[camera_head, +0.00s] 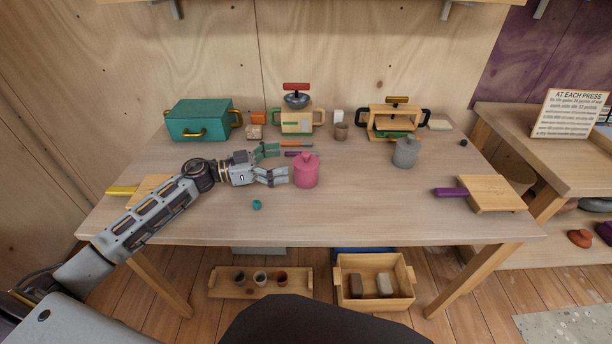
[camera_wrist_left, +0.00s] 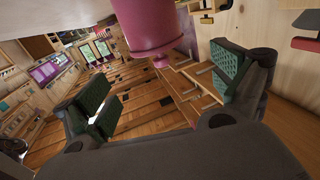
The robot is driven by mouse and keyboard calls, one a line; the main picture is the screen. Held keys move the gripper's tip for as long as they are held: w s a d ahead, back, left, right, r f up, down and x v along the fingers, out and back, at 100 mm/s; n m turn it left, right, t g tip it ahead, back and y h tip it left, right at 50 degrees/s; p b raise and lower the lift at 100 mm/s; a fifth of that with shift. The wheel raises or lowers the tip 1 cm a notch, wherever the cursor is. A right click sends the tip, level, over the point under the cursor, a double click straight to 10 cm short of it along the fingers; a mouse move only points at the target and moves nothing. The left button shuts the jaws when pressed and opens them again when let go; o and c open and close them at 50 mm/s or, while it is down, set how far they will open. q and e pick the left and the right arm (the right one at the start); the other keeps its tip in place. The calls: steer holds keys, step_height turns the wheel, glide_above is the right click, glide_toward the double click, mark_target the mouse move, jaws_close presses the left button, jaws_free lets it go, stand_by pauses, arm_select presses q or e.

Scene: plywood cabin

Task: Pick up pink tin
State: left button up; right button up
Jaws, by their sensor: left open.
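The pink tin (camera_head: 305,172) stands upright on the wooden table, with a knobbed lid on top. My left gripper (camera_head: 280,163) is open just left of the tin, low over the table, with its fingers pointing toward it. In the left wrist view, the pink tin (camera_wrist_left: 148,28) shows at the top, beyond the spread green-padded fingers of the left gripper (camera_wrist_left: 165,88). Nothing is held between them. I cannot tell whether a fingertip touches the tin. My right gripper is not in view.
A grey tin (camera_head: 405,153) stands to the right. A teal box (camera_head: 200,121) and a press-like device (camera_head: 297,121) stand at the back. A small teal piece (camera_head: 256,204) lies in front of the gripper. A board with purple handle (camera_head: 495,191) is at the right. The front middle table is clear.

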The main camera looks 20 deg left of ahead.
mark_target(304, 157)
arm_select(q)
steer(key=shift+w+d, duration=0.4)
steer(key=shift+d, duration=0.2)
steer(key=shift+w+d, duration=0.3)
steer(key=shift+d, duration=0.15)
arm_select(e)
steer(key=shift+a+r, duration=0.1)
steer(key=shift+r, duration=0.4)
arm_select(q)
steer(key=shift+w+d, duration=0.1)
steer(key=shift+d, duration=0.05)
steer(key=shift+w+d, duration=0.15)
steer(key=shift+d, duration=0.05)
steer(key=shift+b+x, duration=0.6)
steer(key=shift+x, duration=0.85)
steer(key=shift+w+d+f, duration=0.1)
steer(key=shift+w+d, duration=0.1)
steer(key=shift+d, duration=0.05)
steer(key=shift+w+d, duration=0.2)
steer(key=shift+d, duration=0.15)
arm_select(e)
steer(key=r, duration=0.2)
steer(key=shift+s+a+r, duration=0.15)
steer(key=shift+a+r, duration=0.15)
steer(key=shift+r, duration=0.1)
